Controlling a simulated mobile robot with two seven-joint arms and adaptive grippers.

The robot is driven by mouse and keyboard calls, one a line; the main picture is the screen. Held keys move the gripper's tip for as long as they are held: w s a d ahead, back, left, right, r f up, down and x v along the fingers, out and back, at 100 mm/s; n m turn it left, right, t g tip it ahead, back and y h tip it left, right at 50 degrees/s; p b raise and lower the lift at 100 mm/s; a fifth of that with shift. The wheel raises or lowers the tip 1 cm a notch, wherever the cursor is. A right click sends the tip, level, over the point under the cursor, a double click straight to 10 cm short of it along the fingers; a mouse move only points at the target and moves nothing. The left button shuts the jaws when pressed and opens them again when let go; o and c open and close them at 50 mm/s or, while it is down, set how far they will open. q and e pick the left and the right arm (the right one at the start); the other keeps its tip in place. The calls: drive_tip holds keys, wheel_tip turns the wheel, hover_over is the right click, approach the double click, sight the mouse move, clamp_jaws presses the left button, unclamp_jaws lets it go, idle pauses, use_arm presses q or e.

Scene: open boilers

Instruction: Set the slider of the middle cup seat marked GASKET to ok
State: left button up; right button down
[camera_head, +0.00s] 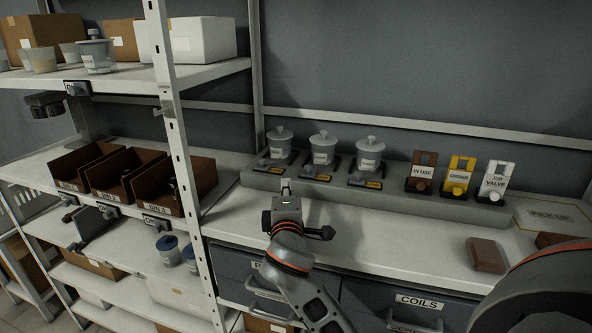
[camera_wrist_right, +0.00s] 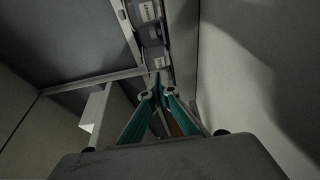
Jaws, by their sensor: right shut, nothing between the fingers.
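Three lidded grey cups stand in a row of seats on a raised ledge at the back of the bench. The middle cup (camera_head: 322,148) carries a white label too small to read. Its seat's dark slider (camera_head: 308,171) is in front of it, with a yellow tag (camera_head: 323,178) to its right. I cannot tell the slider's setting. My right gripper (camera_head: 285,187) is shut and empty, in front of the ledge, below and left of the middle seat and apart from it. Its teal fingers meet in the right wrist view (camera_wrist_right: 157,91). My left gripper is not in view.
The left cup (camera_head: 280,142) and right cup (camera_head: 370,154) flank the middle one. Stands marked IN USE (camera_head: 422,172), ORDER (camera_head: 459,177) and JOB VALVE (camera_head: 494,183) are to the right. A shelf post (camera_head: 181,150) stands left of my gripper. The bench centre (camera_head: 390,235) is clear.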

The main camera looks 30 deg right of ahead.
sight(300, 179)
drive_tip(key=x, duration=1)
drive_tip(key=shift+s+p, duration=0.1)
drive_tip(key=shift+p, duration=0.25)
drive_tip(key=shift+s+d, duration=0.15)
drive_tip(key=shift+d, duration=0.15)
drive_tip(key=shift+s+d+p, duration=0.5)
drive_tip(key=shift+s+d, duration=0.5)
drive_tip(key=shift+s, duration=0.3)
